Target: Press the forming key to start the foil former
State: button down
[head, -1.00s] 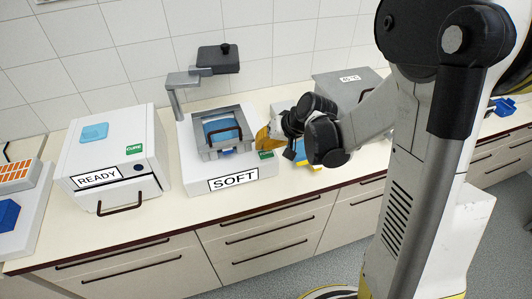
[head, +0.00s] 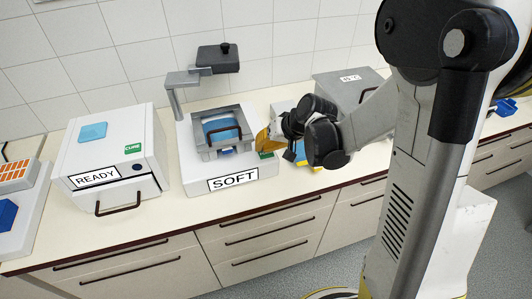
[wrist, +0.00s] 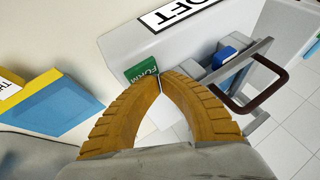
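The foil former (head: 197,178) is a white machine on the counter with a "SOFT" display (head: 233,179). It carries a grey frame with a dark handle (wrist: 268,90) and a blue part (wrist: 224,57). The green forming key, marked "FORM" (wrist: 143,69), sits near the former's front edge; it also shows in the head view (head: 266,155). My gripper (wrist: 160,79) has its yellow fingers brought together at the tips, with nothing between them. The tips appear right at the key, partly covering its edge; I cannot tell whether they touch it.
A white curing box (head: 112,160) with a "READY" display stands left of the former. A grey arm (head: 180,80) rises behind the former. A yellow and blue block (wrist: 55,102) lies beside my gripper. A grey box (head: 345,82) stands farther right. Bare counter shows in front.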

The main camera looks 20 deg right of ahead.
jog(key=shift+f+b, duration=0.4)
jog(key=shift+f, duration=0.05)
jog(key=shift+r, duration=0.1)
dwell(0.4)
jog(key=shift+r+p, duration=0.6)
jog(key=shift+r, duration=0.2)
jog(key=shift+r+p, duration=1.9)
jog(key=shift+r, duration=0.65)
jog(key=s+r+n+t+h+b, duration=0.1)
jog(key=s+h+b, duration=0.3)
jog(key=s, duration=1.6)
jog(key=d+r+b, duration=0.1)
jog(key=b, duration=0.3)
jog(key=shift+s+r+n+b, duration=0.3)
jog(key=shift+s+r+b, duration=0.05)
jog(key=shift+s+r, duration=0.05)
